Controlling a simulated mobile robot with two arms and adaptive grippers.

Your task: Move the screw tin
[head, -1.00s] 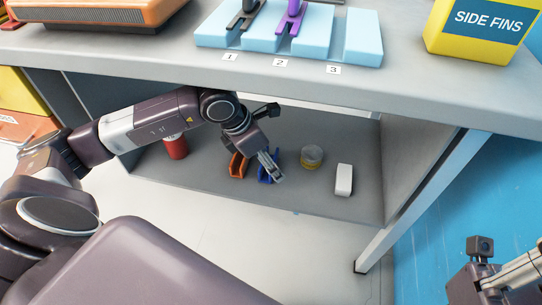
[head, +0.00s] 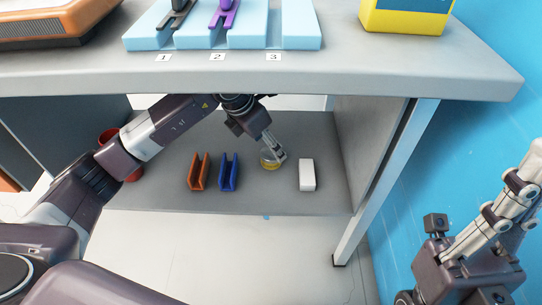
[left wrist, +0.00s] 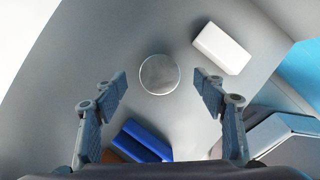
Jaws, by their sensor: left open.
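The screw tin (head: 268,163), a small round tin with a yellowish side and a pale grey top, stands on the lower shelf under the bench. In the left wrist view its round top (left wrist: 159,74) appears between my fingertips, with a gap on both sides. My left gripper (head: 277,151) is open and empty, reaching in under the benchtop at the tin; its fingers partly cover the tin in the head view. My right gripper (head: 508,198) is off to the right by the blue wall, and its opening is unclear.
A white block (head: 307,174) stands close right of the tin. A blue holder (head: 229,172) and an orange holder (head: 198,172) are to its left, with a red can (head: 134,174) beyond. The benchtop edge (head: 300,83) overhangs; a metal leg (head: 385,190) stands at right.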

